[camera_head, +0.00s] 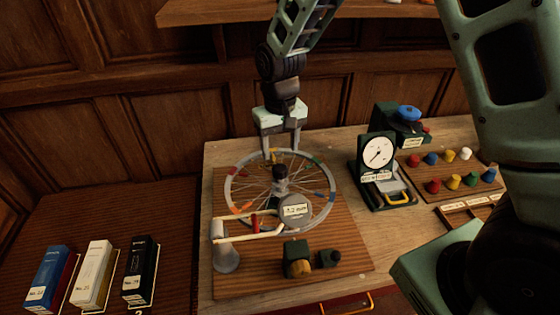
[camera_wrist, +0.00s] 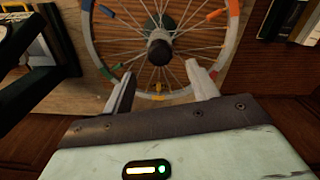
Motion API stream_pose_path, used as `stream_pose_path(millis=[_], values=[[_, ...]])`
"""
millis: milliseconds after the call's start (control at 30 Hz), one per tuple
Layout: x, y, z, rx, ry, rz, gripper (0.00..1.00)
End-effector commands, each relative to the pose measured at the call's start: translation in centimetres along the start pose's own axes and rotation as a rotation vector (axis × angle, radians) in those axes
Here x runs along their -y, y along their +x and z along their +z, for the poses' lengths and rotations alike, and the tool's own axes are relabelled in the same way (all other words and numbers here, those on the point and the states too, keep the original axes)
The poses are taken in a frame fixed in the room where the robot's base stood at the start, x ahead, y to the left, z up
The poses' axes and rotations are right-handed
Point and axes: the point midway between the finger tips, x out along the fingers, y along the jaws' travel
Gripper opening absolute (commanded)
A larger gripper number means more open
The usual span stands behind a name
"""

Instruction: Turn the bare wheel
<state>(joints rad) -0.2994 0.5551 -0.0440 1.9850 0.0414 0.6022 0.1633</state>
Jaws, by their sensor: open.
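The bare wheel (camera_head: 237,174) is a grey spoked rim with coloured marks, lying on a wooden board (camera_head: 222,279) in the head view. Its dark hub stands at the middle. My gripper (camera_head: 282,157) is open over the far side of the rim, fingers pointing down. In the wrist view the wheel (camera_wrist: 226,57) fills the upper middle. My gripper (camera_wrist: 161,83) has its two fingers apart there, with the near rim and a yellow mark (camera_wrist: 158,97) between them. I cannot tell whether the fingers touch the rim.
A grey disc with a label (camera_head: 295,211) and a pale-handled arm (camera_head: 252,237) lie over the wheel's near side. A dial gauge (camera_head: 377,153) stands right, beside several coloured knobs (camera_head: 451,182). Three boxes (camera_head: 95,274) stand left. A wooden shelf (camera_head: 230,12) overhangs behind.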

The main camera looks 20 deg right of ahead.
Motion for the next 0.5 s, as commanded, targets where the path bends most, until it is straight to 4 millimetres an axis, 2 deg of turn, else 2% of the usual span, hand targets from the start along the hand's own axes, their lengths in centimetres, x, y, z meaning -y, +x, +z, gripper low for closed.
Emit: stream_pose_path(millis=[200,500], values=[[0.0,4.1,0.2,0.006,-0.001,0.001,0.59],[0.0,6.9,0.1,0.001,-0.001,0.0,0.59]])
